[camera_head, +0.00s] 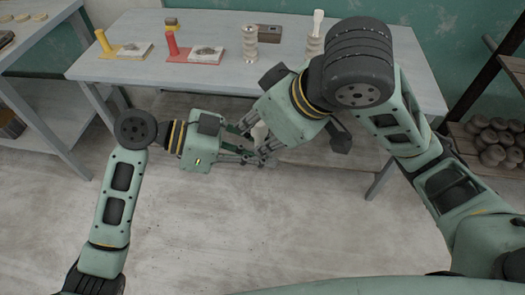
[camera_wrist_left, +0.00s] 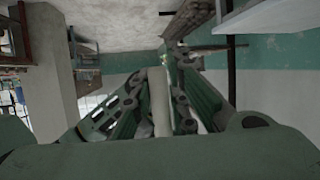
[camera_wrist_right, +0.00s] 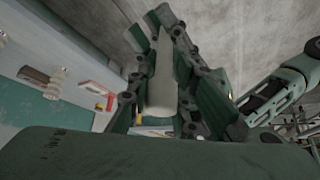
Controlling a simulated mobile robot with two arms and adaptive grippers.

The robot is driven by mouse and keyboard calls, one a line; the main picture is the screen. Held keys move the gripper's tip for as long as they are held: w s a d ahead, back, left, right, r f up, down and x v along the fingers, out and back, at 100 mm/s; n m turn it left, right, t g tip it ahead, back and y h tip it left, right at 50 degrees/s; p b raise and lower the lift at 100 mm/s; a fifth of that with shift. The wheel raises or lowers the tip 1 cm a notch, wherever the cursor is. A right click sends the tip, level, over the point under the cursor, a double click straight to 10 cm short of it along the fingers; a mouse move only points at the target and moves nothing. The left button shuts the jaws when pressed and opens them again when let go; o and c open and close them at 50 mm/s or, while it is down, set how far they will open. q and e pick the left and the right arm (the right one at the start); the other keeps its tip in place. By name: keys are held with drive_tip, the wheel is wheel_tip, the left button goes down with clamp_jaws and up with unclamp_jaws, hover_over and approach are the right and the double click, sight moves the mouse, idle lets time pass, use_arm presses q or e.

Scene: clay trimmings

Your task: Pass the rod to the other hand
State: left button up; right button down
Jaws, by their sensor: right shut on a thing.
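The pale rod (camera_head: 260,132) is held in the air in front of the table, between my two grippers. My right gripper (camera_head: 264,150) is shut on it; in the right wrist view the whitish rod (camera_wrist_right: 161,85) stands between the fingers. My left gripper (camera_head: 250,143) reaches in from the left and its fingers are apart, one on each side of the rod. In the left wrist view the rod (camera_wrist_left: 160,100) lies between these fingers, with a narrow gap on the right. The fingers of both grippers crowd together and partly hide the rod.
The grey table (camera_head: 225,80) stands behind the grippers. On it are a yellow stand (camera_head: 104,44), a red stand (camera_head: 172,46), ribbed pale posts (camera_head: 250,44) and a brown block (camera_head: 270,33). A rack of round dark lumps (camera_head: 493,140) is at right. The floor in front is clear.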

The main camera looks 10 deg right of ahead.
drive_tip(key=c, duration=1.4)
unclamp_jaws()
drive_tip(key=shift+c, duration=0.2)
